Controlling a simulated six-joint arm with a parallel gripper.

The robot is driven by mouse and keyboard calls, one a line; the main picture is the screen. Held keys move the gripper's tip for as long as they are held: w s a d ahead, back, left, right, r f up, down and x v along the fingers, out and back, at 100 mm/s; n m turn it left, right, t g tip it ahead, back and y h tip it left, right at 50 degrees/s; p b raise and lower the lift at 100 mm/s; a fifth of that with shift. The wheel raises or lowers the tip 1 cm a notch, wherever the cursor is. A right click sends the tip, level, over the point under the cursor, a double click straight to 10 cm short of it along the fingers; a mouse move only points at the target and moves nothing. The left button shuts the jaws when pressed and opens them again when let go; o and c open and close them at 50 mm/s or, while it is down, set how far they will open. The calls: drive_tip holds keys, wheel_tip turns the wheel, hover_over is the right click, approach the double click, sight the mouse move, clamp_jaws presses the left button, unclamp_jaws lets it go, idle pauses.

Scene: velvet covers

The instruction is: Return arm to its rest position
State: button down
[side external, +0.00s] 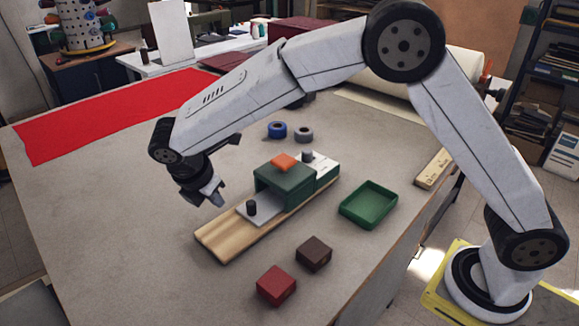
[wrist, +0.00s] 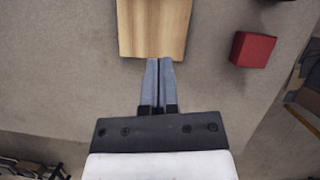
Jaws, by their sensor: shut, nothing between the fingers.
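My gripper (side external: 217,197) is shut and empty. In the side view it hangs above the table, to the left of the wooden board (side external: 222,240). In the wrist view the closed fingers (wrist: 159,62) point at the near end of the board (wrist: 153,25), which shows just past the fingertips. My arm is bent, reaching from its base at the right across to the left. On the board stand a green cover (side external: 285,181) with an orange block (side external: 285,162) on top, and a light plate with a dark peg (side external: 251,208).
A red block (side external: 277,286) and a brown block (side external: 314,253) sit at the front. A green tray (side external: 368,205) lies right of the board. Blue (side external: 277,130) and grey (side external: 303,134) rings lie behind it. Red cloth (side external: 110,112) covers the back left. The table's left side is clear.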

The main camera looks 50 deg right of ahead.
drive_tip(key=s+d+f+m+t+y, duration=0.1)
drive_tip(key=s+d+m+y, duration=0.1)
drive_tip(key=s+d+m, duration=0.7)
drive_tip(key=s+d+f+m+y, duration=0.1)
drive_tip(key=s+d+m+y, duration=0.1)
drive_tip(key=s+d+m, duration=0.7)
drive_tip(key=shift+s+d+f+m+t, duration=0.3)
drive_tip(key=shift+d+f+m+t, duration=0.1)
drive_tip(key=shift+m, duration=0.7)
